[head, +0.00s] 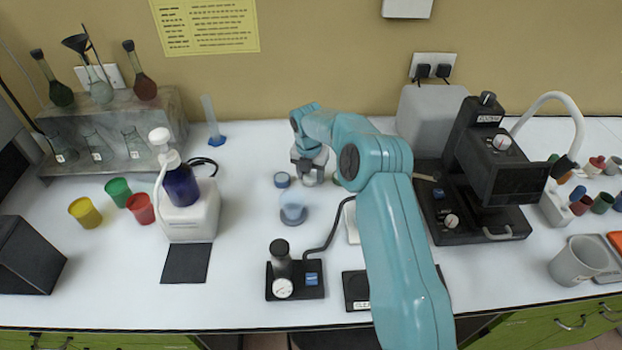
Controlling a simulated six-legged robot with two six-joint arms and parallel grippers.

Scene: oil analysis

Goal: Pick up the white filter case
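My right gripper (309,172) is at the far end of my teal arm, over the middle back of the white table, pointing down. It is small here, and I cannot tell whether its fingers are open or hold something. A low round blue-rimmed piece (282,180) lies just left of it. A pale blue cup on a round base (292,208) stands in front of it. A flat white piece (351,222) shows partly behind my arm. I cannot tell for sure which thing is the white filter case. My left gripper is not in view.
A black stand with a dial (283,288) and a cable is at the front middle. A black microscope-like device (490,165) stands right of my arm. A white unit with a dark blue bottle (182,187) and coloured cups (140,208) are left. Clear table lies between.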

